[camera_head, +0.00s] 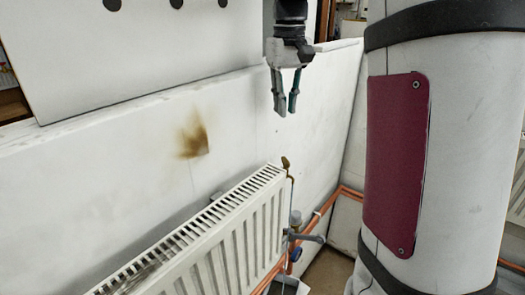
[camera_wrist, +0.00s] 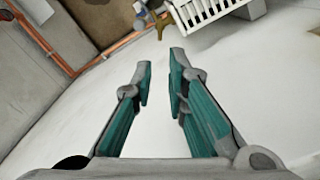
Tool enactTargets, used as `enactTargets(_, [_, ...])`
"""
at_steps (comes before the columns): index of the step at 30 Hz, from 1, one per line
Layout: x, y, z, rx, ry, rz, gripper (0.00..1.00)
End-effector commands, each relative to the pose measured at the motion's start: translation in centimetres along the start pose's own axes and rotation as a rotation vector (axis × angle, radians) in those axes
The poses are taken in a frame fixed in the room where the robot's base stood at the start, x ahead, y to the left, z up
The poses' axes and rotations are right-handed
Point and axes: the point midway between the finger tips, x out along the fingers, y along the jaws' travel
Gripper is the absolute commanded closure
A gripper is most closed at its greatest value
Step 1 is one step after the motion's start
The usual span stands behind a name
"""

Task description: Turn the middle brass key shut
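A small brass key (camera_head: 285,163) sits at the top right end of a white radiator (camera_head: 225,222) in the head view. A brass piece that looks like it also shows near the top of the wrist view (camera_wrist: 161,22), beside the radiator's end (camera_wrist: 215,10). My gripper (camera_head: 286,104) hangs above the key in the head view, apart from it, with its fingers pointing down. The two fingers are parted in the wrist view (camera_wrist: 160,60), with nothing between them. I cannot tell the key's exact turn. Only this one brass key shows clearly.
An orange copper pipe (camera_head: 328,205) runs along the wall past the radiator's end. A grey valve (camera_head: 307,237) stands below the key. A thick white column with a dark red panel (camera_head: 397,165) fills the right side. The wall behind carries a brown stain (camera_head: 194,140).

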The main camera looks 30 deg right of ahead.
Motion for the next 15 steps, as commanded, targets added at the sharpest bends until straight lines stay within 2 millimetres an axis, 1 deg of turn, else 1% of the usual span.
enactTargets(5, [2.4, 0.0, 0.2, 0.000, -0.004, -0.001, 0.86])
enactTargets(15, [9.0, 0.0, 0.2, 0.000, -0.003, -0.001, 0.86])
